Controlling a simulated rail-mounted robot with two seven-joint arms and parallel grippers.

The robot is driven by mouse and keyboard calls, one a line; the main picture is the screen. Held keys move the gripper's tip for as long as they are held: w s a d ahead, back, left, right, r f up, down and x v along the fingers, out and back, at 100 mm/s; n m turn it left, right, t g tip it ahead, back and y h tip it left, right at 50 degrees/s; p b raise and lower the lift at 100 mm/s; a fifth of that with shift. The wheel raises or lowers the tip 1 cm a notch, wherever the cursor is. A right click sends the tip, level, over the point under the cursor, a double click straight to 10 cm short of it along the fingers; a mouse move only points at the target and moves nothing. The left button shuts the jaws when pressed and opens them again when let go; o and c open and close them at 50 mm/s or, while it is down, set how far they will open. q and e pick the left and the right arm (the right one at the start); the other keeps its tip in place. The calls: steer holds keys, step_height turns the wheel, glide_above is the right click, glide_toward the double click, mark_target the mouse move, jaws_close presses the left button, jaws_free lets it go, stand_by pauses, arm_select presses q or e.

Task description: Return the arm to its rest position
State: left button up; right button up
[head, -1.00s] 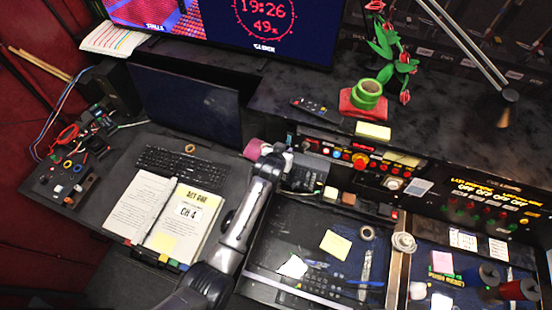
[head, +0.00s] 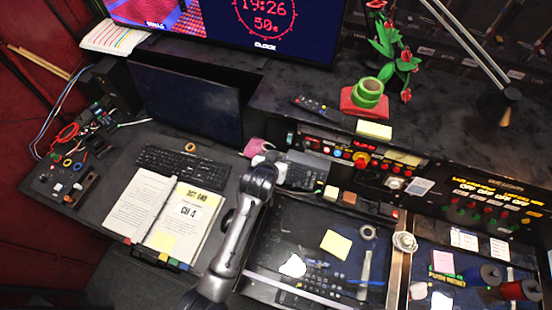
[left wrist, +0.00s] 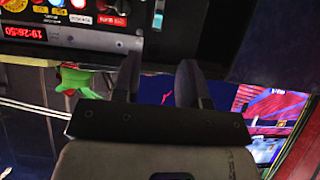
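My left arm (head: 236,228) reaches up from the bottom middle of the head view, its wrist bent over the desk beside the keyboard. The fingers are hidden behind the wrist there. In the left wrist view my left gripper (left wrist: 159,80) has its two dark fingers apart with nothing between them. Past the fingers, upside down, is the cue button panel (left wrist: 85,38), with a small red clock and several buttons. The same panel (head: 360,160) shows in the head view, right of the wrist. My right gripper is in neither view.
An open script binder (head: 165,218) and a keyboard (head: 182,165) lie left of the arm. A dark monitor (head: 187,103) stands behind them. A recessed tray with a yellow note (head: 336,244) lies right of the arm.

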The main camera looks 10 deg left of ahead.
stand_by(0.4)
arm_select(q)
steer(key=s+a+r+g, duration=0.2)
steer(key=s+a+r, duration=0.4)
steer(key=s+r, duration=0.3)
steer(key=s+a+f+g+p, duration=0.1)
steer(key=s+f, duration=0.3)
steer(key=s, duration=0.5)
steer(key=s+a+f+g+y, duration=0.1)
steer(key=s+a+f+g, duration=0.1)
steer(key=s, duration=0.8)
steer(key=s+a+f+g+p, duration=0.1)
steer(key=s+a+f+g, duration=0.1)
steer(key=s+a+f, duration=0.3)
steer(key=s, duration=0.4)
steer(key=shift+s+f+p, duration=0.15)
steer(key=shift+f+p, duration=0.15)
steer(key=shift+c, duration=0.3)
